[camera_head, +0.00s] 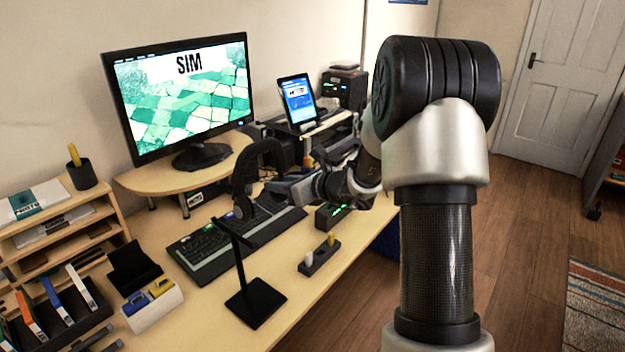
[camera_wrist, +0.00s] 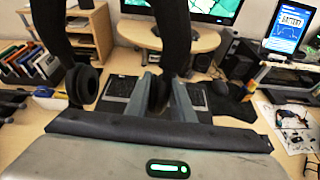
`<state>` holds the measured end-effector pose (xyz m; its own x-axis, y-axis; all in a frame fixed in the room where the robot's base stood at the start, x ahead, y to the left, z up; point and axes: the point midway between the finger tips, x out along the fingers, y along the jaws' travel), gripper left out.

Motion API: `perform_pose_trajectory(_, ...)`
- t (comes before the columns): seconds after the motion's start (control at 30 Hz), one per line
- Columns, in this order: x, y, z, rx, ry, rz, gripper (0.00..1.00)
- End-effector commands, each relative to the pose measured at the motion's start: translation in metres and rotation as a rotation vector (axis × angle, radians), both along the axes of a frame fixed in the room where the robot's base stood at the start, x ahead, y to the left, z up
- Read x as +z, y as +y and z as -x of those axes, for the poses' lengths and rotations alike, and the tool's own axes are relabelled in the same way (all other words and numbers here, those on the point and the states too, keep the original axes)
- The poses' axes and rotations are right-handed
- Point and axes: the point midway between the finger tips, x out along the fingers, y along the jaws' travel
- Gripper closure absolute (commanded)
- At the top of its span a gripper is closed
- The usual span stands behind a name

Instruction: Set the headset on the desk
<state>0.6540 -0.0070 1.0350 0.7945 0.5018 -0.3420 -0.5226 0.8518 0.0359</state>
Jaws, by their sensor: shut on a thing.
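The black headset (camera_head: 258,152) is in the air above the desk (camera_head: 197,322), its band arching upward. My gripper (camera_head: 275,188) is shut on one side of it, near an ear cup. In the wrist view the headset's band (camera_wrist: 173,28) comes down at my gripper fingers (camera_wrist: 165,100), and its other ear cup (camera_wrist: 82,86) hangs free to the left. The lower free end of the headset is close to the top of a black T-shaped stand (camera_head: 238,258) on the desk. I cannot tell whether they touch.
A keyboard (camera_head: 205,250) lies behind the stand. A monitor (camera_head: 182,95) stands on a wooden riser (camera_head: 150,180). A wooden shelf organizer (camera_head: 55,235) is at the left. A small dark holder (camera_head: 320,258) sits near the front edge. Bare desk shows around the stand's base.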

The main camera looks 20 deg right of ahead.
Motion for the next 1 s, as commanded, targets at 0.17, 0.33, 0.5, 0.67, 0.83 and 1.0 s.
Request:
perform_pose_trajectory(0.17, -0.07, -0.027, -0.042, 0.013, 0.003, 0.013, 1.0)
perform_pose_trajectory(0.33, -0.114, -0.044, -0.066, 0.032, 0.004, 0.033, 1.0)
perform_pose_trajectory(0.5, -0.138, -0.05, -0.075, 0.042, 0.006, 0.043, 1.0)
perform_pose_trajectory(0.67, -0.17, -0.051, -0.075, 0.043, 0.009, 0.044, 1.0)
perform_pose_trajectory(0.83, -0.192, -0.051, -0.076, 0.043, 0.006, 0.045, 1.0)
perform_pose_trajectory(1.0, -0.205, -0.051, -0.075, 0.044, 0.007, 0.046, 1.0)
